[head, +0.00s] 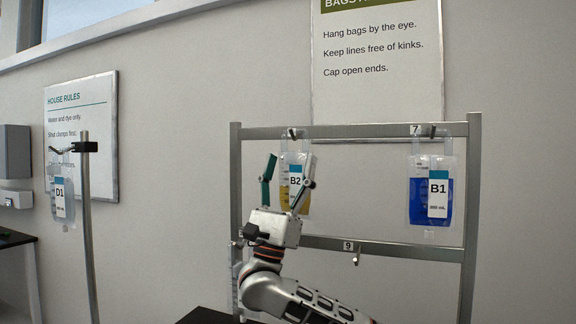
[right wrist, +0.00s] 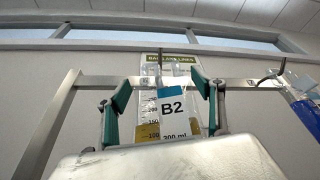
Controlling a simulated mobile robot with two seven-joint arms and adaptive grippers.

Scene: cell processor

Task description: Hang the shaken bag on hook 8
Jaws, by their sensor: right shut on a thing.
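The bag B2 (head: 295,171), clear with yellow liquid and a blue-topped label, is upright in front of the upper left part of the rack. My right gripper (head: 290,156) is shut on it, with one green finger on each side. The right wrist view also shows bag B2 (right wrist: 172,104) between the fingers. The bag's top is close to an upper rail hook (head: 292,133); I cannot tell whether its eye is on that hook. No number 8 is readable. My left gripper is not in view.
The metal rack (head: 400,248) carries blue bag B1 (head: 431,192) on hook 7 (head: 432,131). Hook 9 (head: 356,258) on the lower rail is empty. Bag D1 (head: 62,196) hangs from a stand (head: 88,230) at left. Something clear, partly hidden, is at the rack's lower left.

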